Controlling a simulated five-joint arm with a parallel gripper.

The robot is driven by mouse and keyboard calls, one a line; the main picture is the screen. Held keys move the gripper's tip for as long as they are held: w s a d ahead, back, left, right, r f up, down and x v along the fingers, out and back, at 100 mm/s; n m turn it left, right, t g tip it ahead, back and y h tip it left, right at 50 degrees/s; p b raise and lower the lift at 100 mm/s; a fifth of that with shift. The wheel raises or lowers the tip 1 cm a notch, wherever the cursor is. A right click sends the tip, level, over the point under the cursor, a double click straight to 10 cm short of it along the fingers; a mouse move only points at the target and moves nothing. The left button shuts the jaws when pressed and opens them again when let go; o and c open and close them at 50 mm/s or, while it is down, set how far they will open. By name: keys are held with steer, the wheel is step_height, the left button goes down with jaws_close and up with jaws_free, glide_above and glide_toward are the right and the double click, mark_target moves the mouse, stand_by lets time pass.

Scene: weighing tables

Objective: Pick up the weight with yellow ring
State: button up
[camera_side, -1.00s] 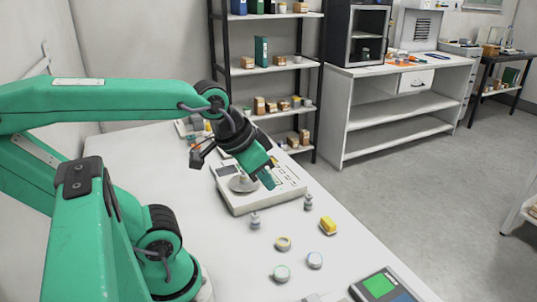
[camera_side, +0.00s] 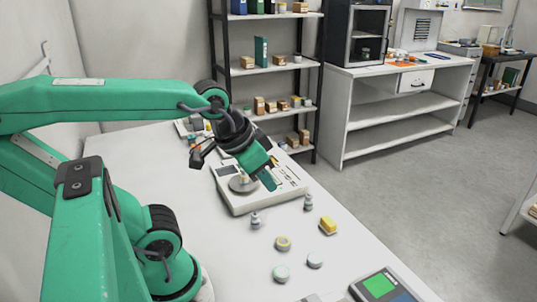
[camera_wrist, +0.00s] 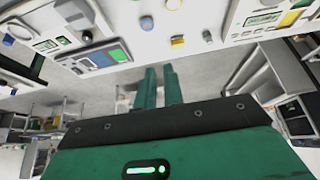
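In the side view a low round piece with a yellow ring (camera_side: 283,243) lies on the white table. A small upright weight with a purplish band (camera_side: 255,220) stands behind it, and another small grey weight (camera_side: 308,203) stands to the right. A small shape with a yellowish tint seems to stand on the pan of the scale (camera_side: 240,200); it is too small to be sure. My gripper (camera_side: 267,178) hangs in the air over the scale, fingers tilted down to the right. In the wrist view my gripper (camera_wrist: 158,88) has two green fingers apart with nothing between them.
A yellow block (camera_side: 327,226) and pale round pieces, one nearer (camera_side: 280,274) and one to the right (camera_side: 315,261), lie on the table. A device with a green screen (camera_side: 380,284) sits at the front right edge. Bare table lies left of the scale.

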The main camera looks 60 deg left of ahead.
steer(key=o, duration=0.8)
steer(key=shift+w+a, duration=0.1)
steer(key=m+g, duration=0.2)
steer(key=g, duration=0.4)
glide_above(244, 175)
steer(key=f, duration=0.9)
steer(key=shift+w+a+f, duration=0.25)
steer(key=shift+f, duration=0.05)
steer(key=shift+a+f, duration=0.1)
steer(key=shift+a, duration=0.15)
steer(key=shift+f, duration=1.3)
